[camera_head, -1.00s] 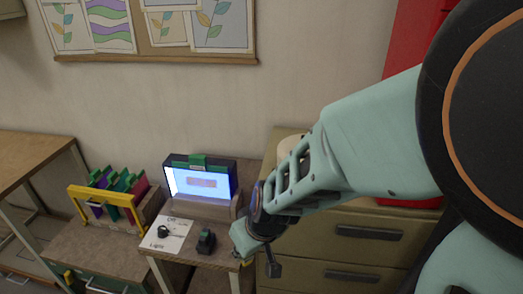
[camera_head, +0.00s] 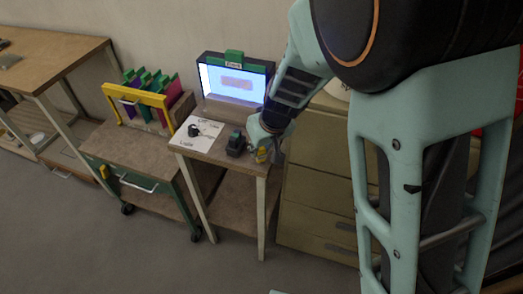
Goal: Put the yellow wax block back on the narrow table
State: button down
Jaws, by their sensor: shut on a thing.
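The narrow table (camera_head: 218,154) stands against the wall in the middle of the view. My gripper (camera_head: 262,150) is over its right front corner, fingers pointing down. It is shut on the yellow wax block (camera_head: 261,156), of which only a small yellow patch shows between the fingers. The rest of the block is hidden by the gripper. I cannot tell whether the block touches the tabletop.
A dark tool (camera_head: 237,144) stands just left of my gripper. A white sheet (camera_head: 197,132) with a small black item lies further left. A lit screen box (camera_head: 236,80) is behind. A rack cart (camera_head: 140,150) is left; a drawer cabinet (camera_head: 318,190) is right.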

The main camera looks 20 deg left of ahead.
jog(key=shift+f, duration=0.45)
jog(key=shift+f, duration=0.15)
jog(key=c, duration=1.7)
grip_release()
jog(key=shift+c, duration=0.2)
jog(key=p+v, duration=0.3)
jog(key=v, duration=0.9)
